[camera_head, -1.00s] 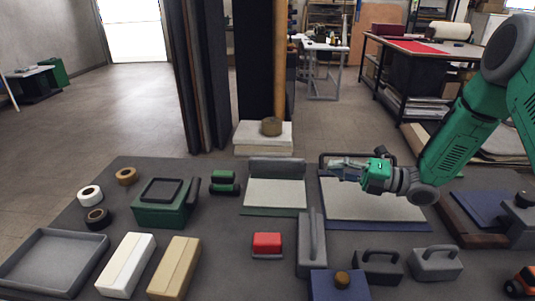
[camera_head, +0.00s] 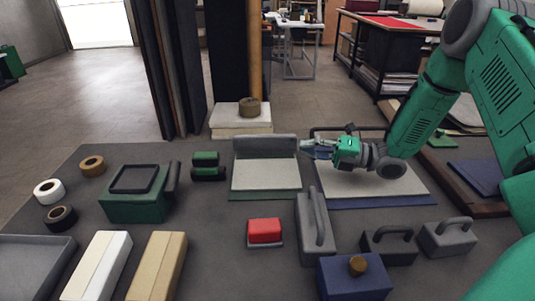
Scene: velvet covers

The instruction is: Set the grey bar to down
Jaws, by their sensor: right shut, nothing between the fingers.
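The grey bar (camera_head: 265,146) stands raised along the back edge of a pale board (camera_head: 265,174) with a green base. My right gripper (camera_head: 306,149) comes in from the right, shut and empty. Its fingertips are close to the right end of the grey bar; I cannot tell whether they touch it. A second pale board (camera_head: 360,184) on a blue base lies under my right gripper, with a dark frame bar (camera_head: 330,129) at its back, partly hidden by the gripper. My left gripper is not in view.
In front stand a grey block with a long handle (camera_head: 309,235), a red block (camera_head: 264,230), a blue box with a brown knob (camera_head: 352,281) and two handled blocks (camera_head: 448,238). A green box (camera_head: 135,205) and tape rolls (camera_head: 48,191) are at left.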

